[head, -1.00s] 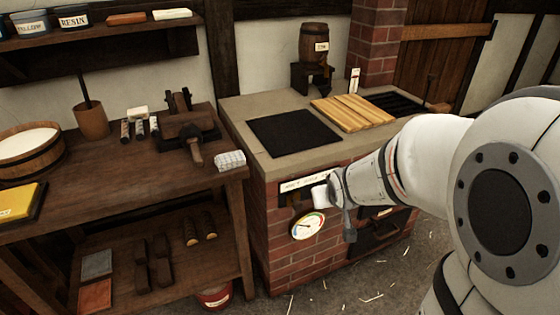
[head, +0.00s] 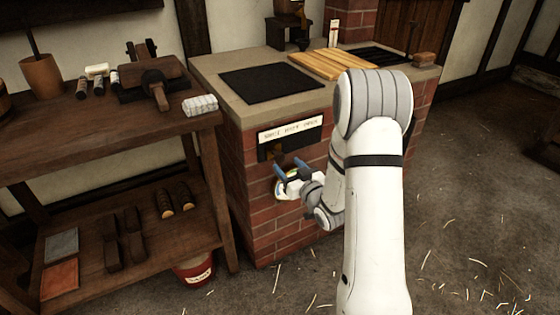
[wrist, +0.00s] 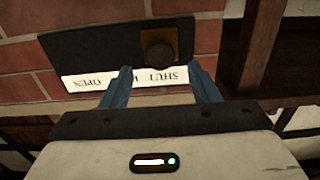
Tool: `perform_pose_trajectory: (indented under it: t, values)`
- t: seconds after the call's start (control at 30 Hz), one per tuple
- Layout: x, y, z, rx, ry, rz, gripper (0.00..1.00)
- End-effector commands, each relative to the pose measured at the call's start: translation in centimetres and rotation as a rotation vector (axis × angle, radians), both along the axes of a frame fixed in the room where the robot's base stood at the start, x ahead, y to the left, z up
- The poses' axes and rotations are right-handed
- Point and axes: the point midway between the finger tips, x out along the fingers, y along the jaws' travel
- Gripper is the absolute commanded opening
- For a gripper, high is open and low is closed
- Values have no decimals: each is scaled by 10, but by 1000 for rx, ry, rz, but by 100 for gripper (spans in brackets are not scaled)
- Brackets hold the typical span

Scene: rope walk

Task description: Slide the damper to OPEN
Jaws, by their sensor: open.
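The damper is a dark plate (head: 305,140) on the brick stove front, under a white label strip (head: 290,130). In the wrist view the plate (wrist: 100,45) and label (wrist: 95,82) appear upside down, with SHUT at right and OPEN at left. The damper's dark round knob (wrist: 160,52) sits at the SHUT end. In the head view the knob (head: 277,157) is small and dark at the plate's left part. My gripper (head: 293,172) is open, its blue fingers just below the plate. In the wrist view my gripper's fingers (wrist: 161,76) lie either side of the knob's line, apart from it, partly covering the label.
The stove top holds a black plate (head: 272,82) and wooden slats (head: 340,64). A workbench (head: 110,120) stands close at left, with a red bucket (head: 195,270) on the floor. Floor at right is open.

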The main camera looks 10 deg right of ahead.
Motion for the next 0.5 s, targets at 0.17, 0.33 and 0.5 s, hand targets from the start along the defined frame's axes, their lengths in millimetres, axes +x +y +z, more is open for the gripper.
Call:
perform_pose_trajectory:
  t: [0.17,0.33,0.5]
  values:
    - [29,11,0,-1,-3,2,55]
    - [49,16,0,-2,-1,0,55]
    - [57,19,0,-1,1,-1,55]
